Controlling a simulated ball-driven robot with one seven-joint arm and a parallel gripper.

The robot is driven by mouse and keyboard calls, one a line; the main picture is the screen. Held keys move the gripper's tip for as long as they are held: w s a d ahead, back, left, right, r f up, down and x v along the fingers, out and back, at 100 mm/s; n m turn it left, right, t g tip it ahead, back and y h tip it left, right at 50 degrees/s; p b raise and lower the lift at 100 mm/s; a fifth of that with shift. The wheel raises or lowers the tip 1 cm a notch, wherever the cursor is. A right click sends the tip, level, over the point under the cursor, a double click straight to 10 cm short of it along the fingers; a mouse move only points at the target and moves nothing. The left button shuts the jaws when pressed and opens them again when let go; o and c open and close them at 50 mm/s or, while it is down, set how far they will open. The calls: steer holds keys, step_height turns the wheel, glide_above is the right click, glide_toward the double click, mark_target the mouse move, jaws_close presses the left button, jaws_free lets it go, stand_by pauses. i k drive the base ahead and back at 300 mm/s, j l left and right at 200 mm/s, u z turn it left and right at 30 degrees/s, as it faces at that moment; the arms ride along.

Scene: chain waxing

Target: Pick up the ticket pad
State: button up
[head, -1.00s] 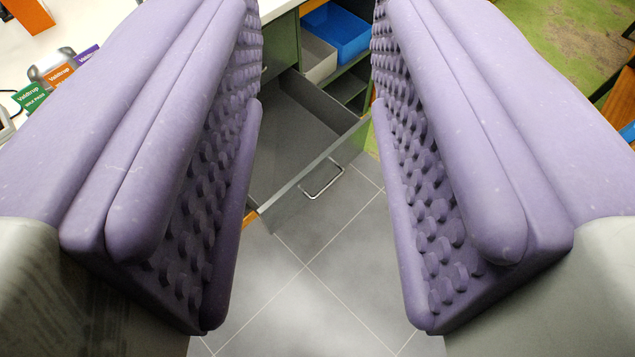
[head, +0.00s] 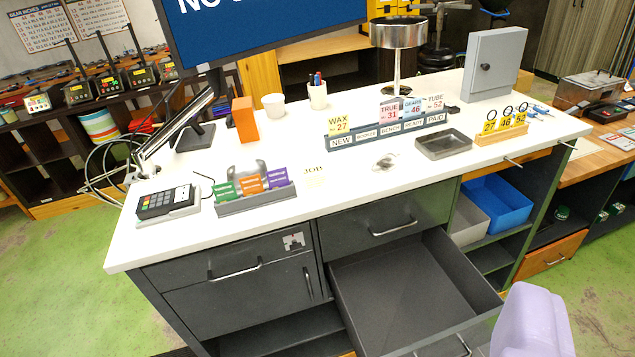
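Of my gripper, one purple padded finger (head: 535,325) shows at the bottom right, in front of the counter, well apart from the pad. The other finger is out of view, so I cannot tell how far the gripper is open.
A grey drawer (head: 400,290) stands pulled out and looks empty. A card terminal (head: 167,201), card holder (head: 255,201), orange block (head: 244,119), ticket rack (head: 385,134) and shallow tray (head: 444,144) stand on the counter. A monitor (head: 265,30) rises behind. Green floor (head: 50,290) is clear at left.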

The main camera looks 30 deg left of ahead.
mark_target(316, 181)
steer(key=i+j+u, duration=0.1)
steer(key=i+j, duration=0.4)
steer(key=i+j+u, duration=0.1)
steer(key=i+j, duration=0.4)
steer(key=i, duration=0.15)
steer(key=i+j+u, duration=0.1)
steer(key=i+j, duration=0.3)
steer(key=i, duration=0.2)
